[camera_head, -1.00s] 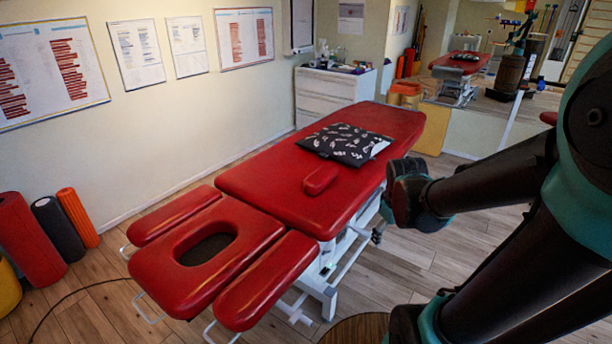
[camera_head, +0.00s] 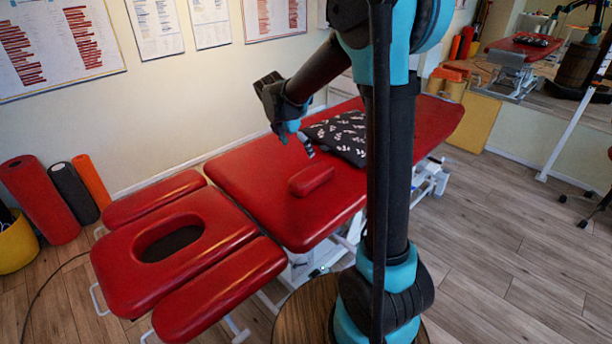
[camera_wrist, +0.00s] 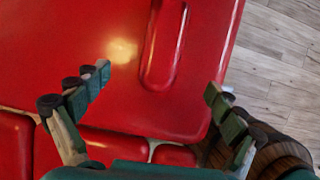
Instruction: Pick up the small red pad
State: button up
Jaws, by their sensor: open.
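The small red pad (camera_head: 311,179) lies on the red treatment table (camera_head: 250,185), near the dark patterned pillow (camera_head: 345,137). In the wrist view the pad (camera_wrist: 164,45) is a long rounded red block at the upper middle, beyond the fingertips. My gripper (camera_head: 304,146) is above the table, just above and behind the pad in the head view. The far end of the pad is cut off by the wrist view's top edge.
The table's head end has a face hole and two side armrests (camera_head: 155,197). Foam rollers (camera_head: 40,198) stand by the left wall. A round wooden surface (camera_head: 305,310) is beneath my arm. Wooden floor to the right is open.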

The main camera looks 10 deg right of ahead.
aim_at(310, 173)
jog(key=x, duration=1.1)
jog(key=shift+f, duration=0.2)
jog(key=shift+s+x, duration=0.15)
jog(key=shift+x, duration=1.25)
jog(key=shift+s+x, duration=0.15)
jog(key=shift+x, duration=1.3)
jog(key=shift+d, duration=0.15)
jog(key=c, duration=1.3)
jog(key=shift+r, duration=0.1)
jog(key=shift+c, duration=0.2)
